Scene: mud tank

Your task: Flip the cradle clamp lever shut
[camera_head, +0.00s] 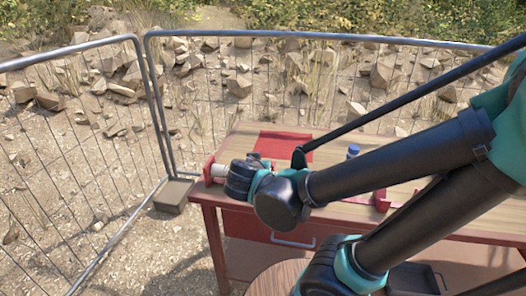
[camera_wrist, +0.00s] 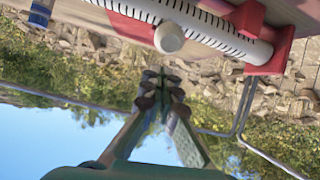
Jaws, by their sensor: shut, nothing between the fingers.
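In the wrist view, a white tube with black scale marks (camera_wrist: 215,22) lies along a red cradle (camera_wrist: 272,50) at the top. A pale round knob (camera_wrist: 169,37) stands out in front of the tube; I cannot tell whether it belongs to the clamp lever. My gripper (camera_wrist: 156,78) is shut and empty, with its fingertips just below the knob in the picture and apparently apart from it. In the head view, the cradle's red left end (camera_head: 208,169) shows at the table's left edge. My arm hides the rest of the tube and the fingertips there.
The wooden table (camera_head: 245,135) carries a red mat (camera_head: 285,142) and a blue-capped item (camera_head: 353,151). A drawer handle (camera_head: 292,241) is on its front. Wire fence panels (camera_head: 80,120) stand behind and to the left, with a grey block (camera_head: 173,194) at a fence foot.

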